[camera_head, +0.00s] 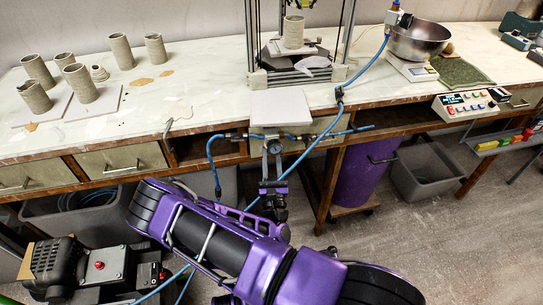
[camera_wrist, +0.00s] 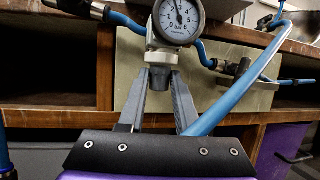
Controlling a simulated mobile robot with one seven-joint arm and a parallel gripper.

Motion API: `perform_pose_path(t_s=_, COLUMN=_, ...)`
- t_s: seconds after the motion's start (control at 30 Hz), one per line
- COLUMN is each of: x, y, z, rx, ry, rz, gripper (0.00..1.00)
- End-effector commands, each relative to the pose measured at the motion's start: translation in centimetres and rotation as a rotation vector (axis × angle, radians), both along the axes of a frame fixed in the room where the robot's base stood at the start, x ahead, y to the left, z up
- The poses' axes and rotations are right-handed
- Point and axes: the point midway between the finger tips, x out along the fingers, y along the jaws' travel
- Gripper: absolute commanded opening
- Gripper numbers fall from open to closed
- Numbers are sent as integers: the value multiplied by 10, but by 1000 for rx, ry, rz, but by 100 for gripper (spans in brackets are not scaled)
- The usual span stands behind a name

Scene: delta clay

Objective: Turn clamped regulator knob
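The regulator is clamped at the front edge of the workbench. In the wrist view its round white gauge (camera_wrist: 180,20) is at top centre, with a pale body below it. The dark grey regulator knob (camera_wrist: 160,77) hangs under that body. My gripper (camera_wrist: 161,78) reaches up from below with one finger on each side of the knob. The fingers stand apart with the knob between their tips. I cannot tell whether they press on it. In the head view my gripper (camera_head: 272,150) is just below the bench front, and the arm hides the area beneath it.
Blue hoses (camera_head: 211,155) run to both sides of the regulator, and one (camera_wrist: 232,98) passes close to the right finger. Drawers (camera_head: 122,160) line the bench front. A purple bin (camera_head: 362,178) and grey tub (camera_head: 425,170) stand below right. Clay cylinders (camera_head: 78,82) stand on the bench.

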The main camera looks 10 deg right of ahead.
Motion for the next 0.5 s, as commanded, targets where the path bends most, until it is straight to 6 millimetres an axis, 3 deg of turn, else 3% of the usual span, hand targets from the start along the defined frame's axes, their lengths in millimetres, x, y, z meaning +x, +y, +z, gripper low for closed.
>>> perform_pose_path(t_s=0.03, x=0, y=0, z=0, rx=0, ry=0, rz=0, gripper=14)
perform_pose_path(t_s=0.1, x=0, y=0, z=0, rx=0, ry=0, rz=0, gripper=1)
perform_pose_path(t_s=0.13, x=0, y=0, z=0, rx=0, ry=0, rz=0, gripper=0)
perform_pose_path(t_s=0.37, x=0, y=1, z=1, rx=1, ry=-2, rz=-17, gripper=0)
perform_pose_path(t_s=0.5, x=1, y=5, z=1, rx=7, ry=-3, rz=-122, gripper=0)
